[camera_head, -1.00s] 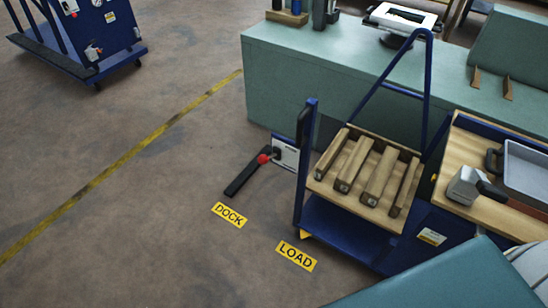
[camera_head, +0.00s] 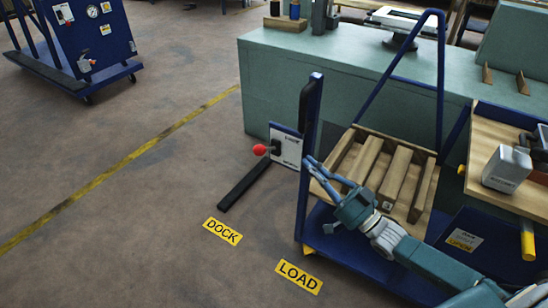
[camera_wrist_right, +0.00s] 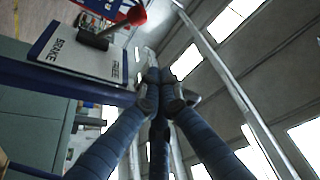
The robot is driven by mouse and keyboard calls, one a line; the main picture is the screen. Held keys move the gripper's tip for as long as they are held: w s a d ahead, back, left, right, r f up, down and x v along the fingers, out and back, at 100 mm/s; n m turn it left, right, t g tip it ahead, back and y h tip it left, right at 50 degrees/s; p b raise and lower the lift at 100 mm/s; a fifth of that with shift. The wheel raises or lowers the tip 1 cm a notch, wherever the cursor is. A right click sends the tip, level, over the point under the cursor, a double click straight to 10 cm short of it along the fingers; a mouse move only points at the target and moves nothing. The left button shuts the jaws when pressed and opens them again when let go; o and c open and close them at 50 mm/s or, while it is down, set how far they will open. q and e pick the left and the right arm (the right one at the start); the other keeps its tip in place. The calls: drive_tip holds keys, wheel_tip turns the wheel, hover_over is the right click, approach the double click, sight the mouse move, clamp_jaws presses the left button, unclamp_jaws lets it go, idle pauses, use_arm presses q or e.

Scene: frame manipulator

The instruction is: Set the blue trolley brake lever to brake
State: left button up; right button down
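The near blue trolley (camera_head: 312,130) stands right of centre in the head view, carrying a wooden crate (camera_head: 352,133). Its white brake plate (camera_head: 290,150) bears a dark lever with a red knob (camera_head: 259,150). In the right wrist view the plate (camera_wrist_right: 105,65) reads BRAKE on the left and FREE on the right. There the red knob (camera_wrist_right: 137,15) points up and to the right, towards the FREE side. My right gripper (camera_head: 308,163) is right of the plate, apart from the lever. Its fingers (camera_wrist_right: 160,92) look together at the tips and empty. My left gripper is not in view.
A teal bench (camera_head: 340,85) is behind. Floor signs DOCK (camera_head: 222,231) and LOAD (camera_head: 299,277) lie in front. Another blue trolley (camera_head: 90,45) is far left. The left floor is clear.

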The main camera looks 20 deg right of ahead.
sight(266, 149)
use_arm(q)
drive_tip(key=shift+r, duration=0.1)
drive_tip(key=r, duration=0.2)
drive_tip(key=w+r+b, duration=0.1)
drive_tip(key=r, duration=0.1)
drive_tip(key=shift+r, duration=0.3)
use_arm(e)
drive_tip(key=w+a, duration=0.7)
drive_tip(key=w, duration=0.2)
drive_tip(key=shift+w+r, duration=0.2)
use_arm(q)
drive_tip(key=shift+b, duration=0.3)
use_arm(e)
drive_tip(key=shift+f, duration=0.1)
